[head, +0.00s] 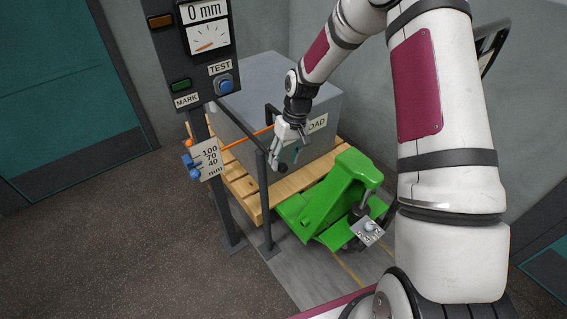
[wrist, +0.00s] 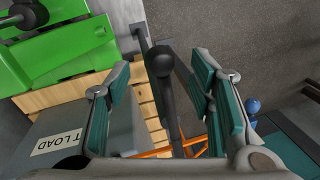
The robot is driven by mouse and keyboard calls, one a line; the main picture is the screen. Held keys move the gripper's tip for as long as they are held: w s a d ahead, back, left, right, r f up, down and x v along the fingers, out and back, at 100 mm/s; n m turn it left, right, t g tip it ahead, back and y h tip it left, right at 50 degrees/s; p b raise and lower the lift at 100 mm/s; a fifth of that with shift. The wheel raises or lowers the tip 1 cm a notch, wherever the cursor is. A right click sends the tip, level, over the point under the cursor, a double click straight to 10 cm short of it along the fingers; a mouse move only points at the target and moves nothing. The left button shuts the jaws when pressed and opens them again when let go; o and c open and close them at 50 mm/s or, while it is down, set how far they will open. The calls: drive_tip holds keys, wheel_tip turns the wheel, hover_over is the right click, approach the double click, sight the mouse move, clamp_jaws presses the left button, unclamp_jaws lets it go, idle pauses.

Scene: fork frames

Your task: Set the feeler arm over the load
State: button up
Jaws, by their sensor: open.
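The load (head: 300,85) is a grey box with a LOAD label, standing on a wooden pallet (head: 246,190). The orange feeler arm (head: 247,137) runs from the scale plate (head: 208,160) towards my gripper (head: 285,160), beside the load's front face. Orange bars also cross the bottom of the wrist view (wrist: 160,152). In the wrist view my gripper (wrist: 163,85) is open, with a dark round-ended handle (wrist: 168,95) between its teal pads and gaps on both sides. The joint between handle and feeler arm is partly hidden. The load (wrist: 62,138) lies left.
A stand carries a display (head: 207,12) reading 0 mm, with a blue TEST button (head: 224,86) and a green MARK button (head: 181,86). A dark post (head: 263,205) stands before the pallet. A green pallet truck (head: 335,195) sits to the right. Floor at left is clear.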

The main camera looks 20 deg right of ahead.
drive_tip(key=shift+a+f, duration=0.2)
drive_tip(key=shift+f, duration=1)
clamp_jaws()
drive_tip(key=shift+s+a, duration=0.1)
drive_tip(key=shift+a, duration=0.05)
drive_tip(key=a+m+t, duration=0.1)
drive_tip(key=a+m, duration=0.7)
drive_tip(key=shift+a, duration=0.45)
